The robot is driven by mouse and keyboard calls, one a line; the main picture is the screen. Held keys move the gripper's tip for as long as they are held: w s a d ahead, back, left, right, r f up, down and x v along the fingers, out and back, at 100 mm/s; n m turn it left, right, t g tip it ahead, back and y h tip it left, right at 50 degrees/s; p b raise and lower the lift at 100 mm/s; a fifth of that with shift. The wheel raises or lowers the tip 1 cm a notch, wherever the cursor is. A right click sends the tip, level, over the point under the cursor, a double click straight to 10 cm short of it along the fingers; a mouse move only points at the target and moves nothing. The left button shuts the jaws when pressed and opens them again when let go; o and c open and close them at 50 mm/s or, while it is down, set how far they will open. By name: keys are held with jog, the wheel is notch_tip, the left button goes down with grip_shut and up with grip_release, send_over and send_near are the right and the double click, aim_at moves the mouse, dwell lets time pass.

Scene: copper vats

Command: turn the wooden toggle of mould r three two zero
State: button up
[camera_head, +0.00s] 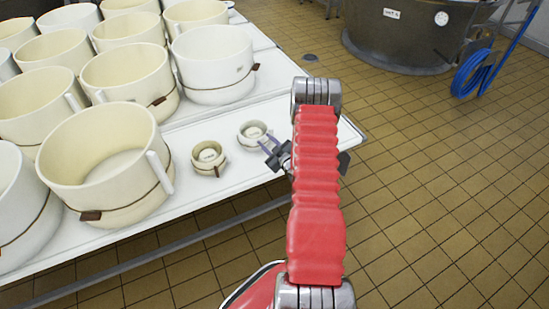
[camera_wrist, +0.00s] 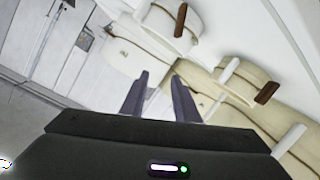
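Cream and white cylindrical moulds stand in rows on a white table. Brown wooden toggles sit low on straps around them: one on the front cream mould (camera_head: 90,215), one on the mould behind it (camera_head: 158,101), one on the white mould (camera_head: 256,67). I cannot read which mould is r320. The wrist view shows two toggles, one at the top (camera_wrist: 181,20) and one at the right (camera_wrist: 267,93). My gripper (camera_head: 262,139) is by the small right-hand mould; I cannot tell if they touch. In the wrist view my gripper (camera_wrist: 160,75) has its fingers apart with nothing held.
Two small moulds, a left one (camera_head: 209,170) and a right one (camera_head: 246,146), stand near the edge of the white table (camera_head: 195,205). A large vat (camera_head: 390,45) and a blue hose (camera_head: 470,75) are at the back right. The tiled floor on the right is clear.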

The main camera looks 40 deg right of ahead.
jog(key=w+a+r+g, duration=0.15)
jog(key=w+r, duration=0.25)
jog(key=r, duration=0.4)
jog(key=s+a+r+m+g, duration=0.1)
jog(key=a+r+g, duration=0.1)
jog(key=a+r, duration=0.75)
jog(key=s+a+r+g, duration=0.2)
jog(key=a+r, duration=0.4)
jog(key=r, duration=0.6)
jog(key=s+a+r+m+g+y, duration=0.1)
jog(key=s+a+r, duration=0.3)
jog(key=s+a, duration=0.2)
jog(key=s+a+r+m+g, duration=0.1)
jog(key=s+a+r, duration=0.3)
jog(key=s+a, duration=0.25)
jog(key=s+a+g+y, duration=0.1)
jog(key=s+a, duration=0.4)
jog(key=s, duration=0.3)
jog(key=s+a+g+y, duration=0.1)
jog(key=s+a, duration=0.5)
jog(key=s, duration=0.3)
jog(key=shift+s+r+y, duration=0.3)
jog(key=shift+r, duration=0.05)
jog(key=shift+a, duration=0.1)
